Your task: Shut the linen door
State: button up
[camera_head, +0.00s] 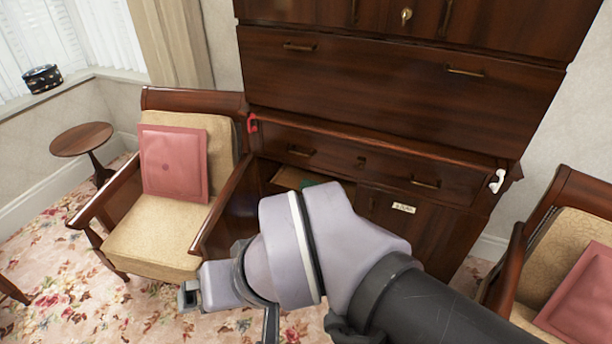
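A dark wood cabinet has a lower left door (232,208) standing open, swung outward beside the left armchair. Part of the compartment behind it shows, with a pale shelf (290,178) and something green. The lower right door (385,217) looks shut and carries a small pale label (404,208), too small to read surely. My arm crosses in front of the cabinet and hides the lower part of the opening. My gripper (190,296) is at the lower left, in front of the open door's outer end; its fingers are not clear, and I cannot tell whether it touches the door.
A cushioned armchair (170,235) stands close left of the open door. Another armchair (570,250) is at the right. A small round table (82,139) is at the far left. Red (252,123) and white (497,181) pieces sit at the cabinet's sides.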

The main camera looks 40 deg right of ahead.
aim_at(236, 219)
jog(key=i+j+z, duration=0.4)
jog(key=j, duration=0.15)
jog(key=i+j+z, duration=0.1)
jog(key=j+z, duration=0.35)
jog(key=j, duration=0.15)
jog(key=j+z, duration=0.4)
jog(key=j, duration=0.25)
jog(key=j+z, duration=0.45)
jog(key=j, duration=0.3)
jog(key=j+z, duration=0.4)
jog(key=j, duration=0.3)
jog(key=j+z, duration=0.2)
jog(key=z, duration=0.2)
jog(key=k+j+z, duration=0.1)
jog(key=z, duration=0.35)
jog(key=j+z, duration=0.2)
jog(key=z, duration=0.2)
jog(key=k+j+z, duration=0.1)
jog(key=z, duration=0.3)
jog(key=k, duration=0.05)
